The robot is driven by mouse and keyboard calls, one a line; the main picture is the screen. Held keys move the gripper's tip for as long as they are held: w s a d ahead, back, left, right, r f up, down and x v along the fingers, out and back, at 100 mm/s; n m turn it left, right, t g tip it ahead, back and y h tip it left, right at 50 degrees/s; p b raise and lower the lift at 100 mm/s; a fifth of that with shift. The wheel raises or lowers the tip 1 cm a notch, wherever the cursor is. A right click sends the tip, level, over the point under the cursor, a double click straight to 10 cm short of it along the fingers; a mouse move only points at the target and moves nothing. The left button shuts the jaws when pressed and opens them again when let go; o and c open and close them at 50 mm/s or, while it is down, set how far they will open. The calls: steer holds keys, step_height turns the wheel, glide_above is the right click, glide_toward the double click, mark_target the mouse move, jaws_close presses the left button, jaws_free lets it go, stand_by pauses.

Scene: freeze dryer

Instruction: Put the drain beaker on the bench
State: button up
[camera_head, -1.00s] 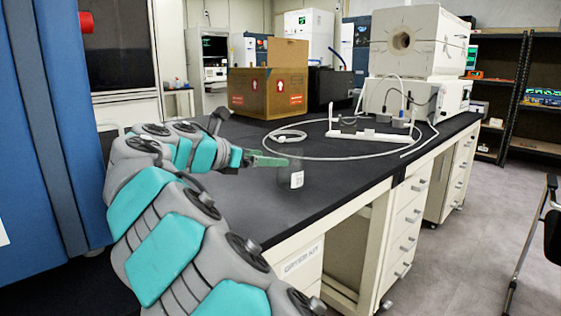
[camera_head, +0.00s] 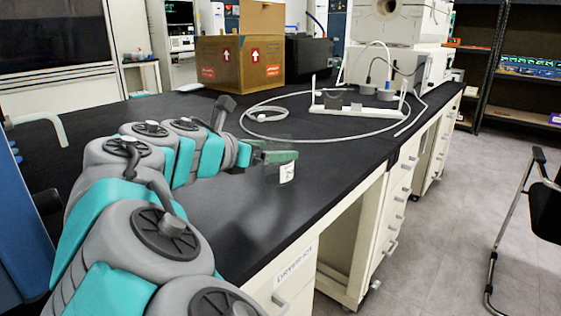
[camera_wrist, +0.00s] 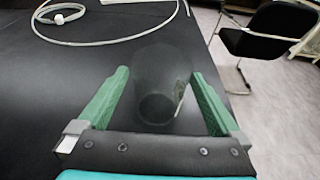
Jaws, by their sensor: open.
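The drain beaker (camera_wrist: 160,85) is a clear, dark-looking cup with a white label, seen between my fingers in the wrist view. In the head view its faint glass and label (camera_head: 287,173) show just below my fingertips, over the bench's front part. My gripper (camera_head: 277,157) has green fingers, spread to either side of the beaker with a gap on each side in the wrist view. The black bench top (camera_head: 225,215) lies beneath. I cannot tell for sure whether the beaker's base touches it.
A pale hose (camera_head: 335,138) loops on the bench behind the beaker, beside a white stand (camera_head: 358,108). A cardboard box (camera_head: 240,62) and white equipment (camera_head: 400,25) stand farther back. The bench's right edge is close to the beaker. A black chair (camera_head: 545,200) stands on the floor at right.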

steer(key=x, duration=0.5)
steer(key=shift+d+f, duration=0.15)
steer(key=c, duration=1.3)
steer(key=shift+c, duration=0.2)
steer(key=shift+p, duration=0.3)
